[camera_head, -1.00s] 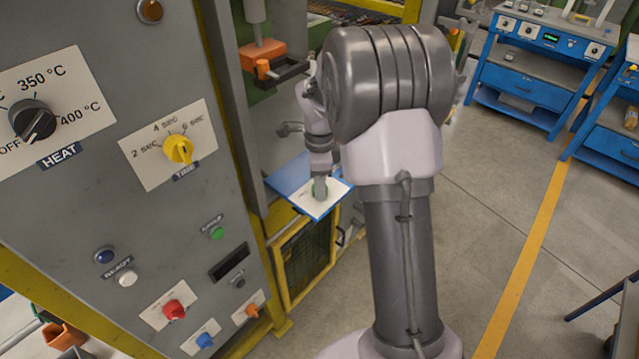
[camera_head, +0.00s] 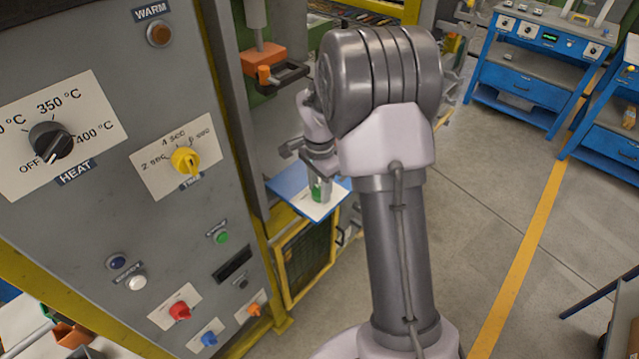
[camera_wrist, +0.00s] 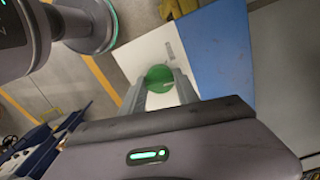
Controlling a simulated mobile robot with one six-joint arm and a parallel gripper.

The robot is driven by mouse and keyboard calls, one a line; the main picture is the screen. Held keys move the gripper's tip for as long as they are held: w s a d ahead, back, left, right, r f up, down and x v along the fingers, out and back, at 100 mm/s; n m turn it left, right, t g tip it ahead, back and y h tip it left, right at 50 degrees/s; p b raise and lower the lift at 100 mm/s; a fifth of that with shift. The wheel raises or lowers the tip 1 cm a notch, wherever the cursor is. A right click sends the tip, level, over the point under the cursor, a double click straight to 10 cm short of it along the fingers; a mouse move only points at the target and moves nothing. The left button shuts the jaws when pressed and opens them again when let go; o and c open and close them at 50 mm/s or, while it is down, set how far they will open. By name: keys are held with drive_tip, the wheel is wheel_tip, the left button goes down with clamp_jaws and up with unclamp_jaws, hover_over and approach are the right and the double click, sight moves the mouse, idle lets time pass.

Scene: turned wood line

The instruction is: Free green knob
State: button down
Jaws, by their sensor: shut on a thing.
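The green knob (camera_wrist: 158,75) is round and sits between the two fingers of my gripper (camera_wrist: 160,88) in the wrist view. My gripper is shut on it from its sides. In the head view the green knob (camera_head: 316,192) shows as a small green patch below my wrist, over a white plate (camera_head: 312,206) with a blue part (camera_head: 289,181). My arm partly covers this spot. I cannot tell whether the knob touches the plate.
A grey control panel (camera_head: 110,220) with knobs and buttons stands close on the left. An orange clamp-like part (camera_head: 263,58) is above the plate. Blue workbenches (camera_head: 525,85) stand at the back right.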

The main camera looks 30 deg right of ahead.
drive_tip(key=n+p, duration=0.2)
drive_tip(key=n, duration=0.3)
drive_tip(key=shift+r+n, duration=0.15)
drive_tip(key=shift+n, duration=0.15)
drive_tip(key=n+p, duration=0.2)
drive_tip(key=n, duration=0.3)
drive_tip(key=shift+p, duration=0.35)
drive_tip(key=shift+n, duration=0.4)
drive_tip(key=c, duration=0.9)
unclamp_jaws()
wheel_tip(320, 180, up, 17)
drive_tip(key=p, duration=0.5)
